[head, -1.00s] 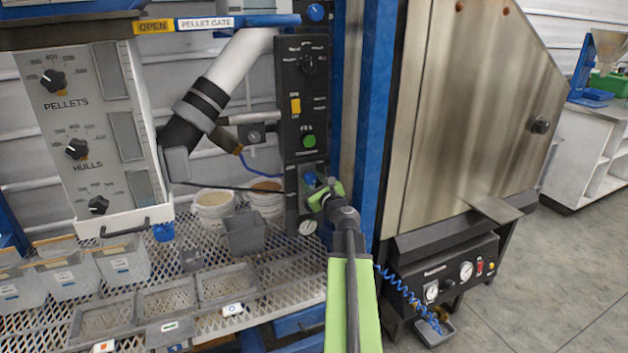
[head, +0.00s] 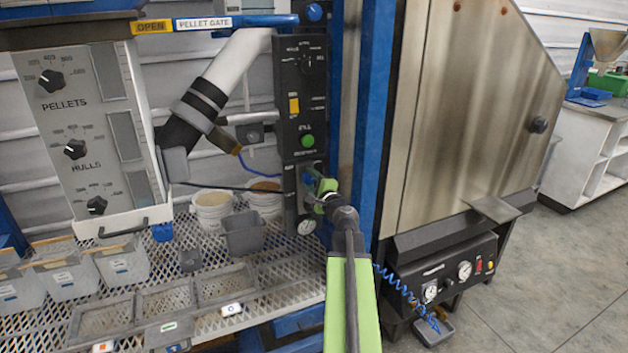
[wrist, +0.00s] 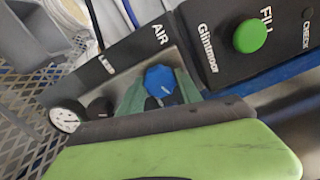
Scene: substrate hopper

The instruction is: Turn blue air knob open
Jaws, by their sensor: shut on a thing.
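The blue air knob (wrist: 160,80) sits on the grey plate under the word AIR on the black panel. In the wrist view my gripper (wrist: 161,92) is shut on the knob, with a finger on each side of it. In the head view my gripper (head: 322,187) is at the lower part of the control column and largely covers the knob. I cannot read which way the knob points.
A green FILL button (wrist: 250,36) is on the panel beside the knob, also in the head view (head: 307,141). A round gauge (wrist: 65,117) and a black knob (wrist: 100,107) are on the other side. A blue post (head: 372,120) stands just right of my gripper.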

